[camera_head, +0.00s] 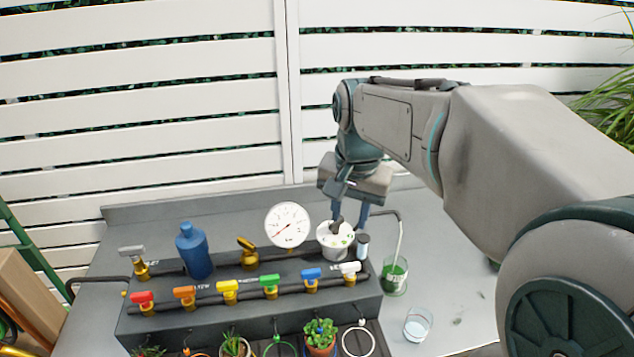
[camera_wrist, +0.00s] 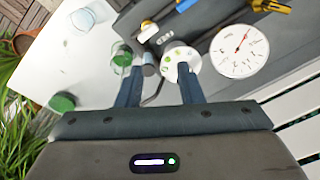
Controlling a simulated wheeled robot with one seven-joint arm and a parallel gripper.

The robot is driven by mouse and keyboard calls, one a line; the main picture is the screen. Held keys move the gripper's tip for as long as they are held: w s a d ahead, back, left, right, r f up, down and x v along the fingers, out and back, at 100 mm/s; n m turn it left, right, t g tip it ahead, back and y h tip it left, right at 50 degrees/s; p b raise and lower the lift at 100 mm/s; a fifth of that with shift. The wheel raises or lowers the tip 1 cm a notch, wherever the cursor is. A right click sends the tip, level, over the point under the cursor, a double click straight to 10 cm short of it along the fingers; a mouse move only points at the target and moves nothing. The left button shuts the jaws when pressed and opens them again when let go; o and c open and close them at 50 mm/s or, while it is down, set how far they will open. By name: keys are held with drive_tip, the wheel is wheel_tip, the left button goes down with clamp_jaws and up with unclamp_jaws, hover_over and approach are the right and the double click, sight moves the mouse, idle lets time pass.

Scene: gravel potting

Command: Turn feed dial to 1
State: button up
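The feed dial (camera_head: 333,236) is a white round face with coloured marks and a dark knob on the dark grey manifold. It also shows in the wrist view (camera_wrist: 180,57). Its setting is too small to read. My gripper (camera_head: 350,222) points down just above the dial, toward its right side in the head view. In the wrist view my gripper (camera_wrist: 160,72) has its two blue-grey fingers apart with nothing held. One finger overlaps the lower edge of the dial face there. I cannot tell whether a finger touches the knob.
A white pressure gauge (camera_head: 288,226) stands left of the dial. A small capped vial (camera_head: 362,246) is close on the right. Several coloured valves, a blue bottle (camera_head: 194,252), a glass of green liquid (camera_head: 394,278) and a clear glass (camera_head: 418,325) stand around. Small plants are in front.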

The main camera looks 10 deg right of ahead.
sight(336, 226)
drive_tip(key=w+r+m+g+p, duration=0.1)
drive_tip(key=w+r+m, duration=0.45)
drive_tip(key=w, duration=0.35)
wheel_tip(336, 226, down, 14)
drive_tip(key=shift+d+r, duration=0.1)
drive_tip(key=shift+d, duration=0.05)
clamp_jaws()
